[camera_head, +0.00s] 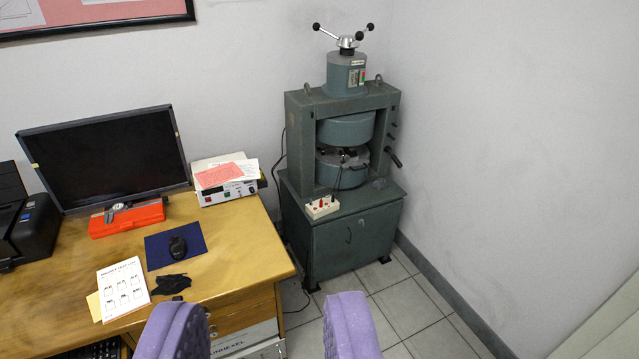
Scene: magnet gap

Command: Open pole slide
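A grey-green electromagnet machine (297,130) stands on a cabinet of the same colour in the corner. A three-armed handwheel with black knobs (346,40) sits on its top. An upper round pole (346,130) hangs above a lower round pole (342,170), with a gap between them holding small dark parts. A black-ended lever (393,157) sticks out of its right side. My gripper (262,330) shows as two purple fingers at the bottom edge, spread wide with nothing between them. It is well short of the machine.
A wooden desk (225,240) fills the left, with a monitor (105,155), a red caliper case (127,218), a mouse on a blue mat and a power supply (228,190). Tiled floor (405,305) is clear before and right of the cabinet. Walls close the corner.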

